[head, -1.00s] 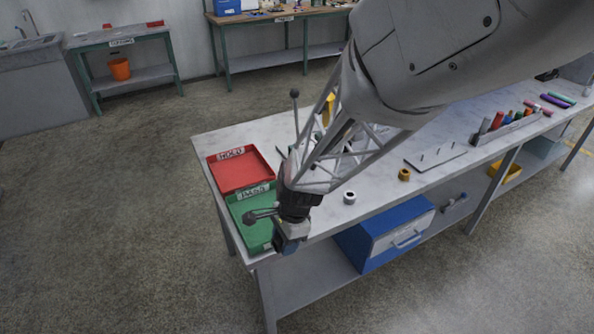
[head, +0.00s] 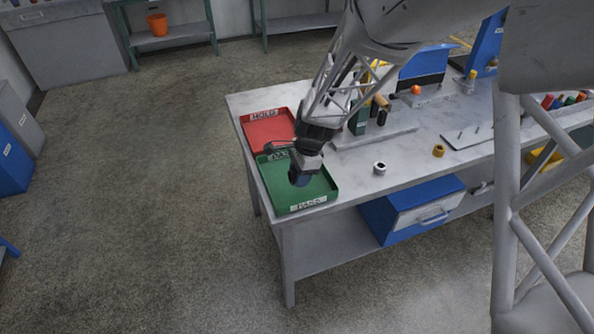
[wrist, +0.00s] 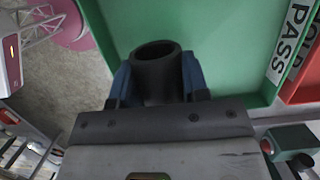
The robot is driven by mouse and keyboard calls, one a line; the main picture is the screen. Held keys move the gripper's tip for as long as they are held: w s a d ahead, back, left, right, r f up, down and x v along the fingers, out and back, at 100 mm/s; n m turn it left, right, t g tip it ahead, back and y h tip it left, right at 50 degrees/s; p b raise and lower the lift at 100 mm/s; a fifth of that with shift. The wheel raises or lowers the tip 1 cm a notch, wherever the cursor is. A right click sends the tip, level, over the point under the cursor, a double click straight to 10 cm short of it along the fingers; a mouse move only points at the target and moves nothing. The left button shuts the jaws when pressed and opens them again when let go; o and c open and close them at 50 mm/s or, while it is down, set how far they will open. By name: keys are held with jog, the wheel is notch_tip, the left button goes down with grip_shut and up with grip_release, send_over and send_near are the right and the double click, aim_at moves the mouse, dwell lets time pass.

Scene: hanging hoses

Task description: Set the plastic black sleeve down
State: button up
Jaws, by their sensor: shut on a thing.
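The black sleeve (wrist: 160,84), a short dark tube with an open round end, is held between the blue fingers of my gripper (wrist: 158,80) in the wrist view. In the head view my gripper (head: 300,180) points down over the green tray (head: 325,190), which is labelled PASS. The green tray (wrist: 225,60) also fills much of the wrist view behind the sleeve. The sleeve is hard to make out in the head view. I cannot tell how high it is above the tray floor.
A red tray (head: 268,127) labelled HOLD adjoins the green tray. A rack with upright cylinders is behind. The green tray's visible floor looks empty.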

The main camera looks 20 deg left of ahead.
aim_at(295, 173)
jog(key=shift+w+a+f, duration=0.2)
jog(key=shift+w+a, duration=1.15)
jog(key=shift+w, duration=0.3)
jog(key=shift+f, duration=0.1)
jog(key=shift+f, duration=1.65)
jog(key=shift+f, duration=0.1)
jog(key=o, duration=1)
jog(key=v, duration=1.2)
